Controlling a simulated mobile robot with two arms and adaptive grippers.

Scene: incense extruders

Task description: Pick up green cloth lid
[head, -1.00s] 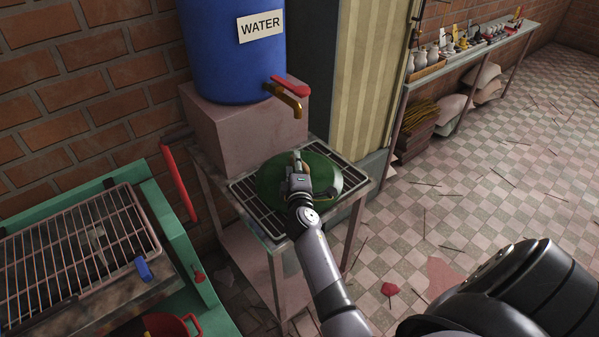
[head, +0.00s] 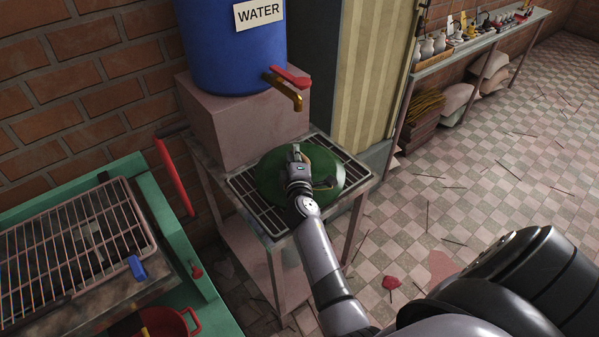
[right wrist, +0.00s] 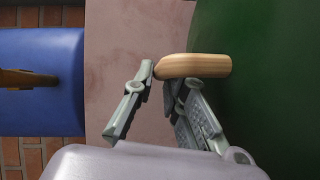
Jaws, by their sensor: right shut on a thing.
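The green lid (head: 333,166) is a round dome with a wooden handle (right wrist: 200,66) on top. It sits over the dark metal rack on the small table below the water tap. My right gripper (head: 296,153) reaches over the lid at its top. In the right wrist view, my right gripper (right wrist: 160,76) is shut on the handle's end, with the green dome at the right edge. The gripper and wrist hide part of the lid in the head view. I cannot tell whether the lid is clear of the rack. My left gripper is not in view.
The blue water barrel (head: 228,50) stands on a pinkish block (head: 225,125) behind the lid, its brass tap (head: 287,90) jutting out above. The small table (head: 361,187) carries the rack. A green-framed grill (head: 75,240) is at the left. The tiled floor at right has scattered sticks.

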